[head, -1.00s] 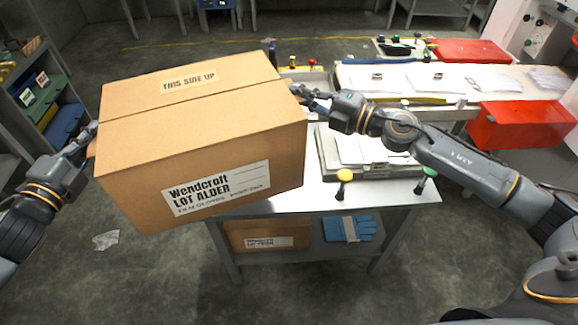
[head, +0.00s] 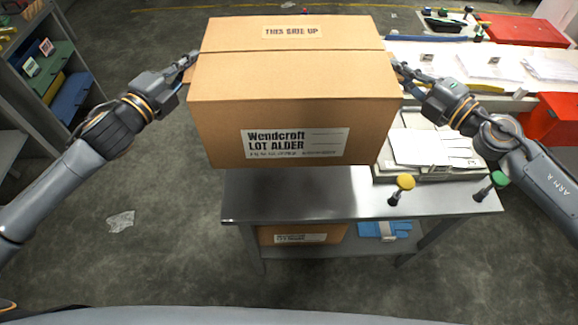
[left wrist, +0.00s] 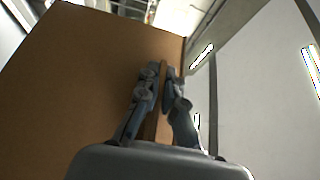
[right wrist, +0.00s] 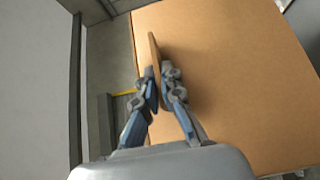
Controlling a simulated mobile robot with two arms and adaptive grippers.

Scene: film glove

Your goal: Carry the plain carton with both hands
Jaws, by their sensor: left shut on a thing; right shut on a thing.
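The plain carton (head: 290,75) is a large closed brown box with a "Wendcroft LOT ALDER" label on its front and "THIS SIDE UP" on top. It is held up level between my two grippers, above and in front of the metal table (head: 300,200). My left gripper (head: 190,62) is shut on a thin cardboard flap on the carton's left side, seen in the left wrist view (left wrist: 165,85). My right gripper (head: 400,70) is shut on a similar flap on the right side, seen in the right wrist view (right wrist: 160,85). The carton hides the table's back part.
A yellow knob (head: 404,182) and a green knob (head: 499,179) stand at the table's right front. A red bin (head: 555,118) is at right, shelves (head: 45,75) at left.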

